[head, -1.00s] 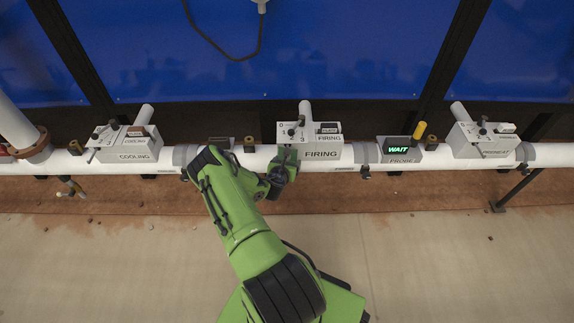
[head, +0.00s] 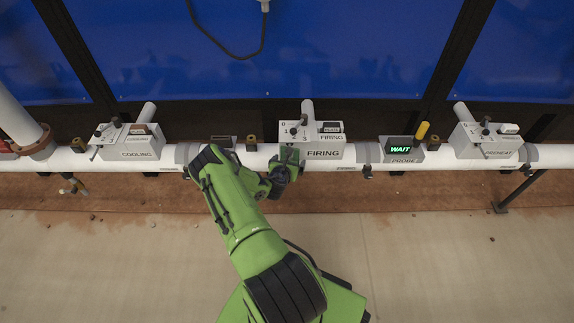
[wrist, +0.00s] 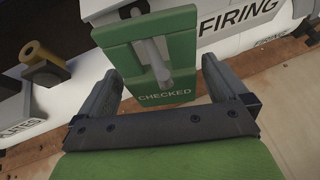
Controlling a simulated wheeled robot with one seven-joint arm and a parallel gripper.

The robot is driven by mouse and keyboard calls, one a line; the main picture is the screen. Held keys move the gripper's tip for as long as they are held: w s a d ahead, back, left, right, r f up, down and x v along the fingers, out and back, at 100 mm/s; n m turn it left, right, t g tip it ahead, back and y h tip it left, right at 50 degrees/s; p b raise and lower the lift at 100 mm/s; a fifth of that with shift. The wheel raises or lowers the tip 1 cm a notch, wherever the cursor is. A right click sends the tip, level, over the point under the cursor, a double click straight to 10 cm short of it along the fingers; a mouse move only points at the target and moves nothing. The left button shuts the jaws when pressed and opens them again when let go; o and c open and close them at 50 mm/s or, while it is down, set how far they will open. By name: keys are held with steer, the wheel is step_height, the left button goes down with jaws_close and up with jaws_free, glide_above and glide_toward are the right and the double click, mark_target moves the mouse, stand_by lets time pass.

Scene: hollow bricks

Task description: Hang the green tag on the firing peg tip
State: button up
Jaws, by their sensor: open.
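The green tag (wrist: 165,97), marked CHECKED, hangs at the lower left of the grey FIRING box (head: 323,152). In the wrist view a grey peg (wrist: 157,62) shows within the tag's window and points toward me, so the tag appears to be around it. How far along the peg the tag sits cannot be told. My gripper (wrist: 160,66) is open, one finger on each side of the tag's lower part, with visible gaps to it. In the head view my gripper (head: 282,175) is just below the box and partly hides the tag.
A brass-coloured knob (wrist: 40,52) stands left of my gripper. The white pipe (head: 455,158) runs across with the COOLING box (head: 138,147), the PROBE box (head: 405,160) lit WAIT, and the PREHEAT box (head: 485,146). The floor in front is mostly clear.

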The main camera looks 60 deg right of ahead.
steer(key=p+v, duration=0.2)
steer(key=v, duration=1.3)
steer(key=shift+a+r+p, duration=0.15)
steer(key=shift+r+p, duration=0.05)
steer(key=shift+p, duration=0.2)
steer(key=w+a+r+m+g+p, duration=0.1)
steer(key=w+a+r+m, duration=0.15)
steer(key=r+m, duration=0.4)
steer(key=w+a+r+m+g+p, duration=0.1)
steer(key=w+r+m+p, duration=0.15)
steer(key=r+m, duration=0.35)
steer(key=w+a+r+m+t+y+p, duration=0.1)
steer(key=w+a+r+m+y+p, duration=0.15)
steer(key=a+r+m+y, duration=0.75)
steer(key=s+a+r+t, duration=0.1)
steer(key=s+a+r, duration=0.2)
steer(key=a+r, duration=0.4)
steer(key=s+a+r+n+t+y+p, duration=0.1)
steer(key=s+a+r, duration=0.3)
steer(key=a+r, duration=0.3)
steer(key=s+a+r+n+t+y+p, duration=0.1)
steer(key=s+a+r+t, duration=0.1)
steer(key=s+a+r, duration=0.2)
steer(key=a+r, duration=0.3)
steer(key=shift+s+a+r, duration=0.25)
steer(key=shift+a+r, duration=0.1)
